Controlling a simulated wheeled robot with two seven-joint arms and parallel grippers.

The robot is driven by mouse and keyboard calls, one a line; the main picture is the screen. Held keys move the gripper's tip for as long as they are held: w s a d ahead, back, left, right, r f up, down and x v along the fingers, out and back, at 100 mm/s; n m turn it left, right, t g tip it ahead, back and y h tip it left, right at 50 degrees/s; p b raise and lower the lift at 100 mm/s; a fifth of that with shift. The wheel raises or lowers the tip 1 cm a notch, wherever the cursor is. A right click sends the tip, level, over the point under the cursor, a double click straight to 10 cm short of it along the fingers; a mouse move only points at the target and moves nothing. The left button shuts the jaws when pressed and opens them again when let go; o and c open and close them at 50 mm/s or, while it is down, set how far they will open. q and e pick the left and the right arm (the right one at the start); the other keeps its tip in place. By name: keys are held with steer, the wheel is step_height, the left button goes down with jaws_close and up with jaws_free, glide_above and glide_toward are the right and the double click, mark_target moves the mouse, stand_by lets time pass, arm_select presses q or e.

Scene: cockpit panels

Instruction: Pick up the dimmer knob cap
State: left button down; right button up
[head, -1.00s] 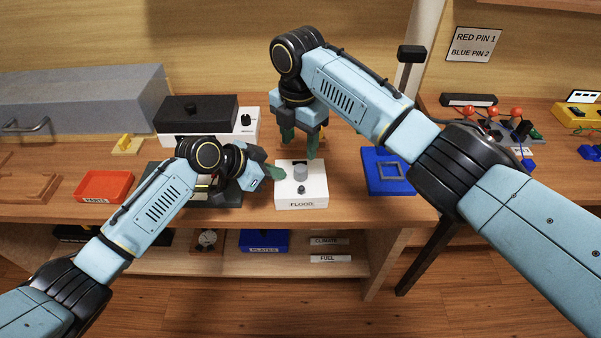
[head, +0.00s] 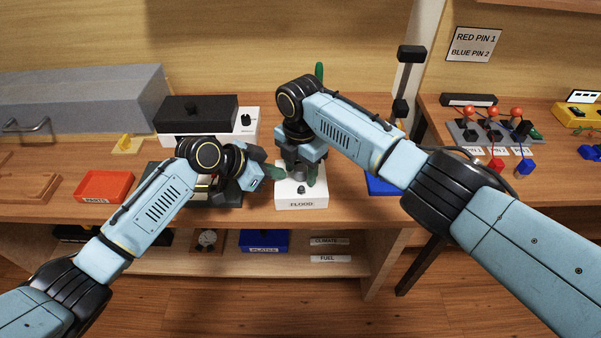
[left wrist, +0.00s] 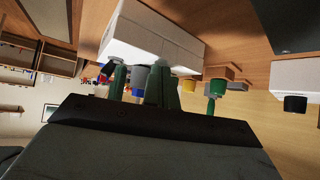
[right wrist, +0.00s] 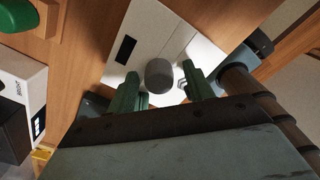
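The dimmer knob cap (right wrist: 159,74) is a grey cylinder on top of the white FLOOD box (head: 303,202). My right gripper (head: 301,172) points down over the box. In the right wrist view its two green fingers (right wrist: 161,92) are open, one on each side of the cap, with visible gaps. The cap also shows in the left wrist view (left wrist: 139,80).
A blue tray (head: 381,185) lies to the right, partly behind my right arm. A red tray (head: 104,186) is at the left. A green-tipped lever (head: 319,70) stands behind my right wrist.

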mark_target(300, 168)
steer(key=c, duration=0.9)
step_height(300, 168, up, 10)
steer(key=shift+r, duration=0.1)
